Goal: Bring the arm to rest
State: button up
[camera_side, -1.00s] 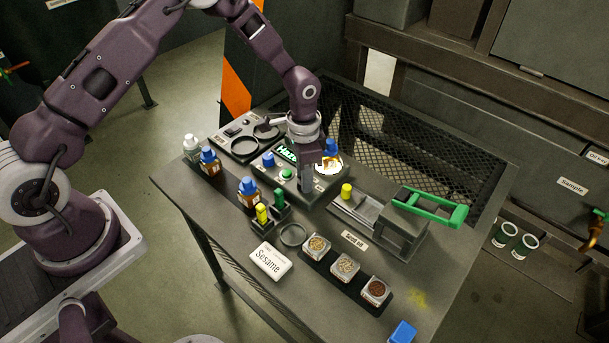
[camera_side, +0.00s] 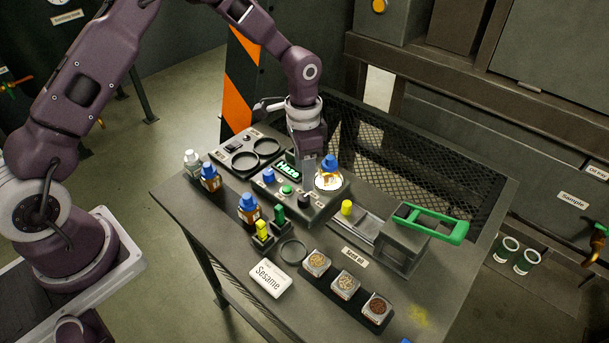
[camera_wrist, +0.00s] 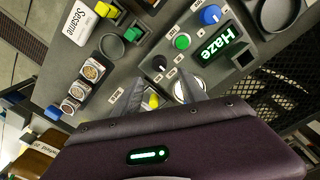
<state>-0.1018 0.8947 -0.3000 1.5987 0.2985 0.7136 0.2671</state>
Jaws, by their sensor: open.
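My gripper (camera_side: 306,183) hangs above the instrument panel (camera_side: 316,215) on the table, fingers pointing down. It also shows in the wrist view (camera_wrist: 180,82), with its two fingers apart and nothing seen between them. The panel carries a lit green "Haze" display (camera_wrist: 222,45), a blue knob (camera_wrist: 210,15), a green button (camera_wrist: 182,41) and a black knob (camera_wrist: 159,62). A blue-capped bottle (camera_side: 329,167) stands on a bright round plate just right of the gripper in the side view. I cannot tell the exact height of the fingertips over the panel.
Blue-capped bottles (camera_side: 249,208) and a white-capped bottle (camera_side: 192,162) stand at the left. A press with a green handle (camera_side: 432,224) stands at the right. Seed cups (camera_side: 346,285) and a "Sesame" card (camera_side: 269,280) lie at the front. Black mesh (camera_side: 400,160) lies behind.

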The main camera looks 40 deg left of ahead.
jog(key=s+a+r+n+t, duration=0.1)
jog(key=s+r, duration=0.2)
jog(key=r, duration=0.4)
jog(key=s+a+r+n+t+y, duration=0.1)
jog(key=s+r, duration=0.3)
jog(key=r, duration=0.3)
jog(key=s+a+r+n+t, duration=0.1)
jog(key=s+a+r, duration=0.15)
jog(key=r, duration=0.35)
jog(key=s+r+n+t, duration=0.1)
jog(key=s+r+n, duration=0.1)
jog(key=s, duration=0.7)
jog(key=s+r+n+t, duration=0.1)
jog(key=s+r+t, duration=0.1)
jog(key=s, duration=0.7)
jog(key=shift+s+d+r+n+h, duration=0.2)
jog(key=shift+s+r+n+h, duration=0.15)
jog(key=shift+r, duration=0.25)
jog(key=shift+w, duration=0.15)
jog(key=shift+c, duration=0.3)
